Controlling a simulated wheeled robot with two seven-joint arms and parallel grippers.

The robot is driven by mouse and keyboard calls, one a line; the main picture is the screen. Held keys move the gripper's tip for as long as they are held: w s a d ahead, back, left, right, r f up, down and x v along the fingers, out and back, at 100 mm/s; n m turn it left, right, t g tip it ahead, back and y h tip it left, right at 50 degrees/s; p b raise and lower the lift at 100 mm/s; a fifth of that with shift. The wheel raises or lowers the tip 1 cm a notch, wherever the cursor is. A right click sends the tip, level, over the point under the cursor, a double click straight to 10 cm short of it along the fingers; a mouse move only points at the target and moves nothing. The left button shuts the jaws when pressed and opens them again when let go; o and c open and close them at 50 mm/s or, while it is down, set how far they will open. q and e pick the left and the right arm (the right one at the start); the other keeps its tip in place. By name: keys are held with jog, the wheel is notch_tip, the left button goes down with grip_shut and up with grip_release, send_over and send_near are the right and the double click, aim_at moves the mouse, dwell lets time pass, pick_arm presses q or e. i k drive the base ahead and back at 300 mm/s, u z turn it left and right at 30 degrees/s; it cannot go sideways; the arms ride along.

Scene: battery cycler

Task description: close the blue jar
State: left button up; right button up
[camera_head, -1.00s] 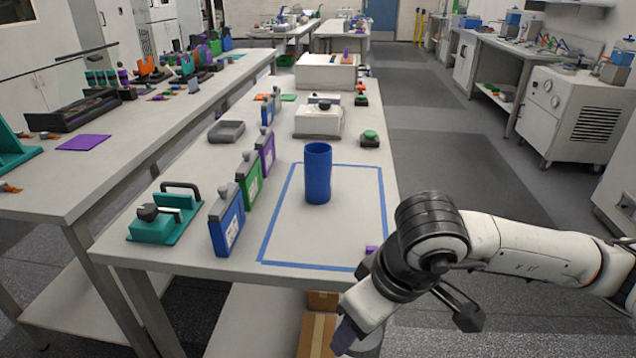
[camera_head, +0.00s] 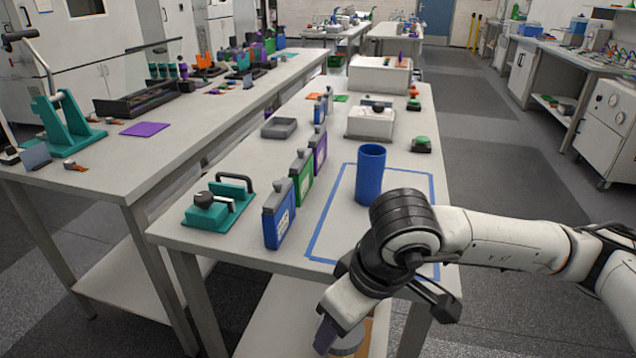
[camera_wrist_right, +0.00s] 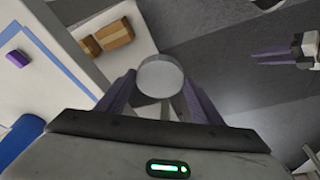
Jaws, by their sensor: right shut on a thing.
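The blue jar (camera_head: 370,175) stands upright on the near table, inside a blue tape outline. Its top looks open. In the right wrist view part of it shows at the lower left (camera_wrist_right: 20,142). My right gripper (camera_head: 335,340) is out past the table's front edge, lower than the tabletop in the picture. It is shut on a grey round lid (camera_wrist_right: 160,78) held between its purple fingers; the lid partly shows in the head view (camera_head: 348,345). What seems my left gripper (camera_wrist_right: 283,55) shows at the right of the wrist view, its jaw state unclear.
Blue, green and purple flat bottles (camera_head: 279,215) stand left of the jar, with a teal device (camera_head: 218,205) beside them. A white instrument (camera_head: 371,121) stands behind. A small purple block (camera_wrist_right: 17,58) lies near the tape.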

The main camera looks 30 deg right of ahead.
aim_at(371, 158)
jog(key=u, duration=2.9)
jog(key=k, duration=2.8)
jog(key=z, duration=2)
jog(key=i, duration=0.5)
jog(key=u, duration=0.1)
